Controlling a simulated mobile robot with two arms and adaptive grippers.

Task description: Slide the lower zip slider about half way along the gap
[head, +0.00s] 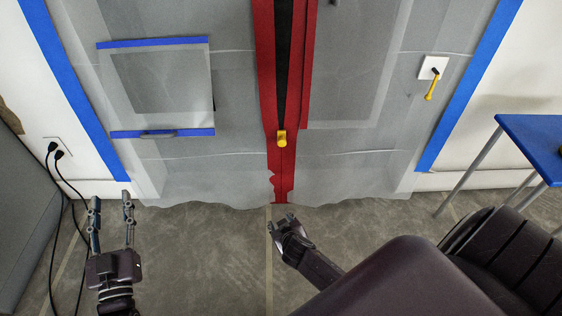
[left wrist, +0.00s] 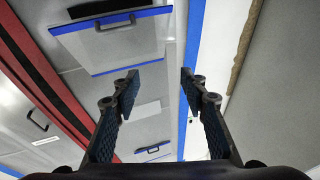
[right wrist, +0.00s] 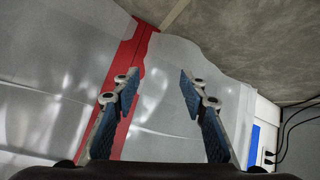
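The lower zip slider (head: 282,138) is a small yellow piece on the red zip strip (head: 267,60) of the grey plastic sheet. Above it the strip parts into a dark, narrowing gap (head: 283,55); below it the red edges meet. My right gripper (head: 280,221) is below the slider, near the foot of the strip, open and empty. In the right wrist view, the red strip (right wrist: 125,60) runs behind the fingers of this gripper (right wrist: 155,80); the slider is not seen there. My left gripper (head: 111,200) is open and empty at the lower left, well away from the slider.
A blue-edged flap panel (head: 160,85) is on the sheet at left. A yellow-handled tool (head: 431,88) hangs on a white plate at right. Black cords (head: 65,185) hang from an outlet at far left. A blue table (head: 535,140) stands at right. The floor before the sheet is clear.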

